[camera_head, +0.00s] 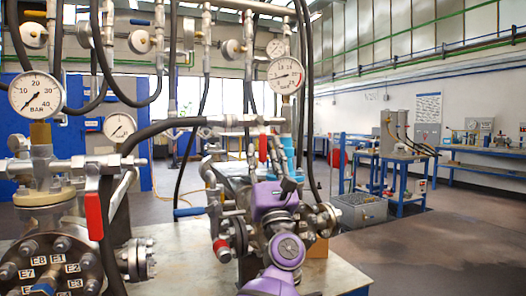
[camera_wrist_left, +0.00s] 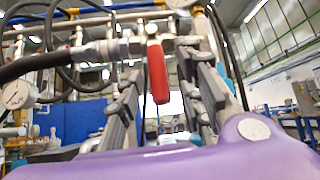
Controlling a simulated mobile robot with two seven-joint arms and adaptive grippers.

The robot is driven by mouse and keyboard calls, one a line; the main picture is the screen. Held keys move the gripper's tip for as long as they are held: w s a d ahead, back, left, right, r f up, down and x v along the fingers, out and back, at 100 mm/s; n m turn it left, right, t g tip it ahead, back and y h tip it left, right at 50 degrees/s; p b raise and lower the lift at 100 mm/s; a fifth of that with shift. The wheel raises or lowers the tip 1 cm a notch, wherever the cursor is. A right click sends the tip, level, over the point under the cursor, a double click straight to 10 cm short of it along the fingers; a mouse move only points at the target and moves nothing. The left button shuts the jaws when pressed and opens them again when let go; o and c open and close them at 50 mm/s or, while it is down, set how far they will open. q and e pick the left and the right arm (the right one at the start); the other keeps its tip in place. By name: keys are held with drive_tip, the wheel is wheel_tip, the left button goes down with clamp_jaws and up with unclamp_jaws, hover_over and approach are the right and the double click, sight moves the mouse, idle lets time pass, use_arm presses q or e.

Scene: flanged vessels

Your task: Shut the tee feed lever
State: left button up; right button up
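The tee feed lever appears to be the red handle (camera_head: 263,148) hanging down from the valve at the right end of the tee pipe (camera_head: 240,121), where a black hose comes in. In the left wrist view the red lever (camera_wrist_left: 157,72) hangs roughly vertical. My left gripper (camera_wrist_left: 163,68), with purple housing, is open. The lever shows between its two grey fingers, with a gap on each side and no visible contact. In the head view my purple left wrist (camera_head: 270,197) is below the lever and hides much of the fingers. My right gripper is out of view.
A flanged vessel (camera_head: 60,258) with a BAR gauge (camera_head: 36,95) and another red lever (camera_head: 95,215) stands at the near left. Black hoses and gauges crowd the space above the bench (camera_head: 190,262). The floor at the right (camera_head: 440,245) is clear.

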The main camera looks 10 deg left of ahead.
use_arm(q)
drive_tip(key=v, duration=1)
drive_tip(key=shift+s, duration=0.15)
drive_tip(key=shift+f, duration=0.15)
idle(0.7)
